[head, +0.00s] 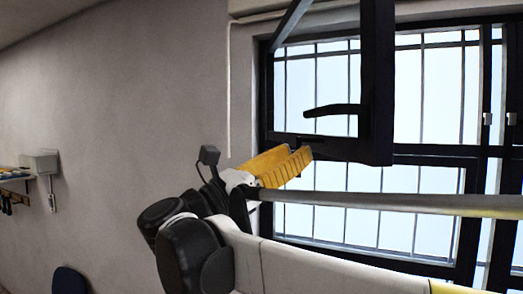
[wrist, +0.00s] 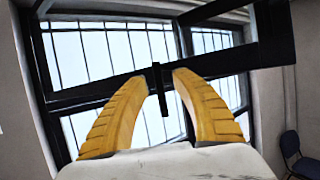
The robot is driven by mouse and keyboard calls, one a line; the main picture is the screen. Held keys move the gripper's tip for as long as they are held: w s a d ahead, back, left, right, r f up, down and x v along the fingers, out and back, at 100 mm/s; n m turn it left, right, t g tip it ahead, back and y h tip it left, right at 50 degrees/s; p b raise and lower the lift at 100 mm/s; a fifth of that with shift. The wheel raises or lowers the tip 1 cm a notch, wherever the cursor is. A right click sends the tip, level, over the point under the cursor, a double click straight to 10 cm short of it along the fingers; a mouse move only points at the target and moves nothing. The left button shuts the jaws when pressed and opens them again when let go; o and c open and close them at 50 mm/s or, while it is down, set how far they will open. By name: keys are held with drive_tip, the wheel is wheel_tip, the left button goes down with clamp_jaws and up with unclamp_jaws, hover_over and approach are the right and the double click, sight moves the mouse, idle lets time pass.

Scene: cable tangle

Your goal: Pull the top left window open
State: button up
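The top left window (head: 378,85) is a dark-framed pane that stands out at an angle from the main frame, swung into the room. Its dark lever handle (head: 337,110) is in the head view. My gripper (head: 297,152) has two yellow ribbed fingers near the lower left corner of this pane, below the handle. In the wrist view, my gripper (wrist: 160,77) has its fingers apart, with a dark upright bar (wrist: 159,90), likely the handle, showing between the tips. Whether the fingers touch it cannot be told.
The fixed dark window frame (head: 420,155) and barred lower panes (head: 350,205) lie behind my arm. A bare wall (head: 130,110) fills the left. A blue chair (wrist: 290,145) stands at right in the wrist view.

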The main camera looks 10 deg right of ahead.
drive_tip(key=v, duration=1)
drive_tip(key=shift+w+d, duration=0.1)
drive_tip(key=s+d+f+m+g+y+b, duration=0.1)
drive_tip(key=d+f+m+y+b, duration=0.15)
drive_tip(key=d+f+b, duration=0.7)
drive_tip(key=s+d+f+m+g+y+b, duration=0.1)
drive_tip(key=d+f+m+y+b, duration=0.2)
drive_tip(key=f, duration=1.4)
drive_tip(key=s+d+f+m+g+y+b, duration=0.1)
drive_tip(key=d+f+y+b, duration=0.4)
drive_tip(key=f, duration=0.8)
drive_tip(key=s+a+f+m+y+b, duration=0.2)
drive_tip(key=f+m+b, duration=0.3)
drive_tip(key=f, duration=0.7)
drive_tip(key=s+a+f+m+y+b, duration=0.1)
drive_tip(key=s+f+m+y+b, duration=0.3)
drive_tip(key=f+b, duration=0.4)
drive_tip(key=s+a+f+m+y+b, duration=0.2)
drive_tip(key=f+m+b, duration=0.4)
drive_tip(key=f, duration=1.1)
drive_tip(key=shift+s+a+f+m+t+y+b, duration=0.2)
drive_tip(key=shift+s+a+m+t+y+b, duration=0.3)
drive_tip(key=shift+s+y, duration=0.45)
